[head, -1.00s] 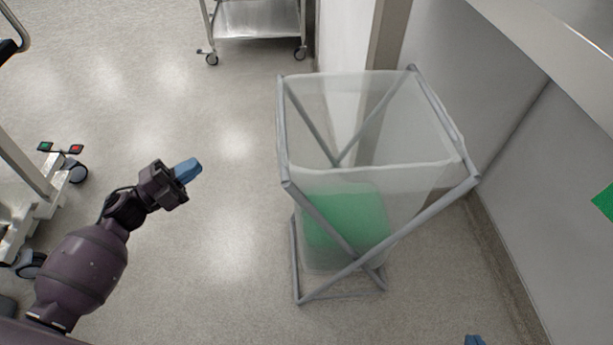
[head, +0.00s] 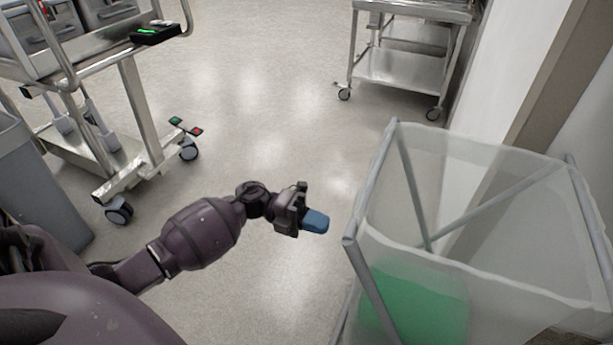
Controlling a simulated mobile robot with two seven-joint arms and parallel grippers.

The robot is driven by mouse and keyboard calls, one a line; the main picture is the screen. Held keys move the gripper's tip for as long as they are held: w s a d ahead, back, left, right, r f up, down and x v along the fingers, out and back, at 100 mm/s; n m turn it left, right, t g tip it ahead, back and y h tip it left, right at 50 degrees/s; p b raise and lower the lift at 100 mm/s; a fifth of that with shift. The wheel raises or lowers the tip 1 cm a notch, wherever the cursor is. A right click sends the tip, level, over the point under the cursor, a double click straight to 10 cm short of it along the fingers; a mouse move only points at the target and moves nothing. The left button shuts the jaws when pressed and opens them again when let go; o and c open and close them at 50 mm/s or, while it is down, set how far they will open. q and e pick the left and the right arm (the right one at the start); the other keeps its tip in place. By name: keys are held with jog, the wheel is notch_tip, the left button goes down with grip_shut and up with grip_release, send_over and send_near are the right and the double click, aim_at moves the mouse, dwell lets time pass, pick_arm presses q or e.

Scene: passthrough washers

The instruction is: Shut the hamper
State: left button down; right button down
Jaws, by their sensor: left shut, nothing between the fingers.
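The hamper (head: 468,262) stands at the right in the head view. It is a grey tube frame with a translucent bag, and its top is open. Something green (head: 420,303) shows through the bag near its bottom. The lower right of the hamper is cut off by the picture edge. My left gripper (head: 316,222), with blue fingertips, is shut and empty. It appears just left of the hamper's left frame tube, apart from it, over the floor. My right gripper is not in view.
A steel trolley with pedals (head: 112,178) stands at the left, with a grey bin (head: 40,190) beside it. A steel cart (head: 408,68) stands at the back right against the wall. The floor (head: 270,90) between them is clear.

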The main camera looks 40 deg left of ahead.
aim_at(543, 296)
pick_arm(q)
jog(key=x, duration=0.8)
jog(key=shift+b, duration=0.4)
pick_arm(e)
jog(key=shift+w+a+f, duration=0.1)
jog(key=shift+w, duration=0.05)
pick_arm(q)
jog(key=shift+d, duration=0.1)
